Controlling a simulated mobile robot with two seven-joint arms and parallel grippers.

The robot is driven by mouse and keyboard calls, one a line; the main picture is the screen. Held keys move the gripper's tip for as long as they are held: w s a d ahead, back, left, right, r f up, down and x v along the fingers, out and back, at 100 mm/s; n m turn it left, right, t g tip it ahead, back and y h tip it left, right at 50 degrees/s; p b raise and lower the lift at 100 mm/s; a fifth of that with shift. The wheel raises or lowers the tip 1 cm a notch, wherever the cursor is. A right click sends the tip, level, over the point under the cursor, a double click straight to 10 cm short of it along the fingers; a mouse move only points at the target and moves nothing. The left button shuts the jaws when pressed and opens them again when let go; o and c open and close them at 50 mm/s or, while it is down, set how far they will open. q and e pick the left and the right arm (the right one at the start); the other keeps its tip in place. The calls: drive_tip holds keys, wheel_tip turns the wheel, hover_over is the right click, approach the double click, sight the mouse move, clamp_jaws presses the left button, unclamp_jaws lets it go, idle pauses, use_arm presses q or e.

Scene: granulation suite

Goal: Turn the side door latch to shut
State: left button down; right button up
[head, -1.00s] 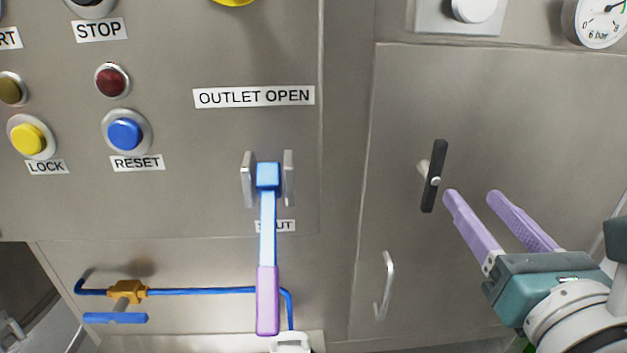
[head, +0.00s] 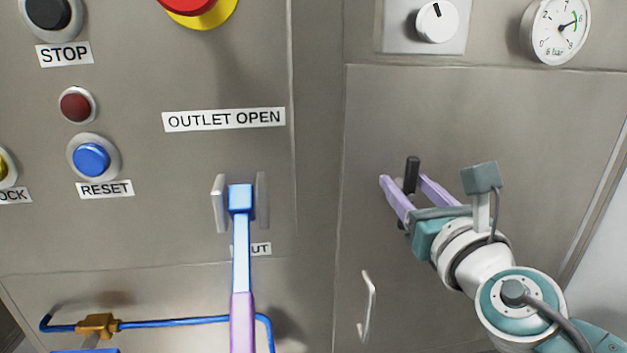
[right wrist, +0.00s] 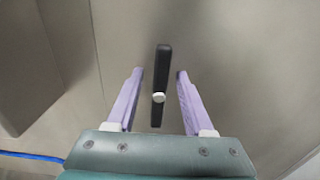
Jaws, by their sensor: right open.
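The side door (head: 480,120) is a grey metal panel on the right. Its latch (head: 412,172) is a black bar standing about upright; its lower part is hidden behind my gripper in the head view. In the right wrist view the latch (right wrist: 163,65) shows whole, with a pale round hub at its middle. My right gripper (head: 402,178) is open, its two purple fingers on either side of the latch, with a gap to the bar on both sides in the right wrist view (right wrist: 158,72). My left gripper is not in view.
A metal pull handle (head: 367,305) is below the latch. To the left, a blue outlet lever (head: 241,250) with a purple grip sticks out. Buttons, including the blue RESET (head: 91,160), are further left. A dial (head: 438,24) and pressure gauge (head: 557,30) are above the door.

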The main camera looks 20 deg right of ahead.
clamp_jaws()
idle(0.3)
